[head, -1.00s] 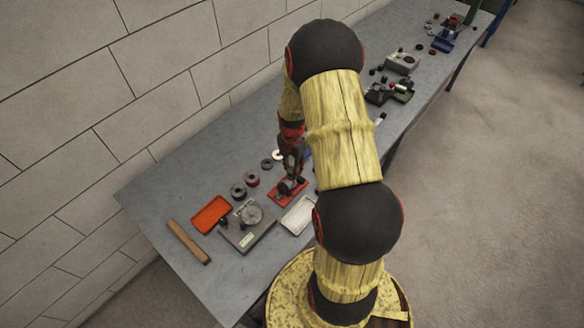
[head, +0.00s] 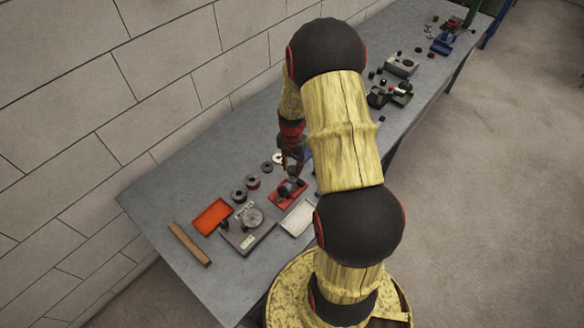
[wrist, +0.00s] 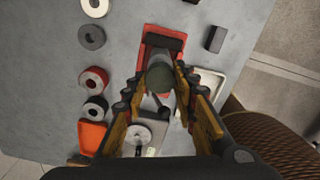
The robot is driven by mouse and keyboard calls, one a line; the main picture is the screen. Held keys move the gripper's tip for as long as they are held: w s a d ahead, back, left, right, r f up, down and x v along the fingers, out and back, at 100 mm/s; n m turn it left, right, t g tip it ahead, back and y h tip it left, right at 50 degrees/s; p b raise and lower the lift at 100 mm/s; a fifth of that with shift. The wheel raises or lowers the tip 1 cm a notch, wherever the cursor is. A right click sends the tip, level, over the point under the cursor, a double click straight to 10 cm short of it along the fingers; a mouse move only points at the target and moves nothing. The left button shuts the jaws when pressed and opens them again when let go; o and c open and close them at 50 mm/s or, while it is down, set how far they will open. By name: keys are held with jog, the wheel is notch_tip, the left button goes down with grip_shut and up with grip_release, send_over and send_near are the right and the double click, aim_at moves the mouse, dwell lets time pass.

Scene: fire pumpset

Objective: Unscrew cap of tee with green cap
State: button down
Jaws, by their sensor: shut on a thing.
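My gripper (wrist: 162,84) is shut on a dark grey-green round cap (wrist: 159,77), seen end-on between the fingertips in the wrist view. In the head view my gripper (head: 291,164) points down above a red base (head: 277,194) that carries a grey pipe tee (head: 290,187). The red base (wrist: 150,45) also shows beyond the cap in the wrist view. The cap and fingers hide most of the tee there. A small gap seems to show between the fingers and the tee in the head view, but I cannot tell exactly how far apart they are.
A white tray (head: 298,216) lies right beside the red base. Several dark and red rings (head: 252,181), an orange tray (head: 211,215), a grey fixture (head: 246,238) and a wooden bar (head: 189,243) lie to the left. More fixtures (head: 402,66) stand farther along the bench.

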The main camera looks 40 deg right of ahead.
jog(key=shift+r+p, duration=0.65)
jog(key=shift+r, duration=0.55)
